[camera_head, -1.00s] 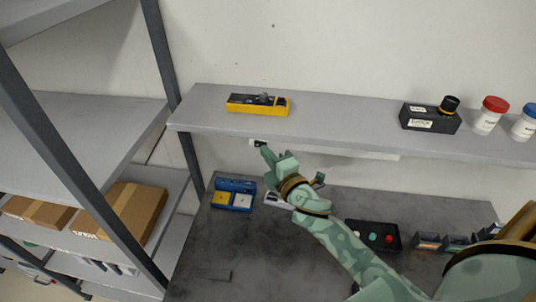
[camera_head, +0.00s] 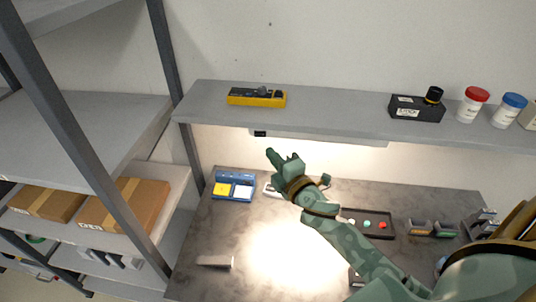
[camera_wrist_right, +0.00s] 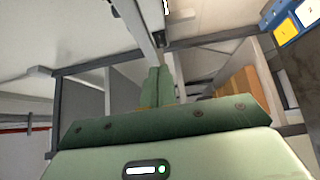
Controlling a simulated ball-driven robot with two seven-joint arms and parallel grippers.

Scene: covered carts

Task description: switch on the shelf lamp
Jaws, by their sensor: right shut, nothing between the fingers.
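The shelf lamp (camera_head: 330,137) is a long pale bar under the front of the grey wall shelf (camera_head: 350,116). It is lit and throws a bright patch on the bench below. Its dark switch (camera_head: 260,133) sits at the lamp's left end in the head view. My right gripper (camera_head: 270,153) is shut and empty, just below and slightly right of the switch, apart from it. In the right wrist view its green fingers (camera_wrist_right: 158,86) are together. My left gripper is not in view.
The dark bench (camera_head: 220,275) holds a blue tray (camera_head: 234,187) and a black tray (camera_head: 368,223). The shelf carries a yellow device (camera_head: 257,98), a black box (camera_head: 416,109) and jars. A grey rack (camera_head: 165,60) with cardboard boxes stands left.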

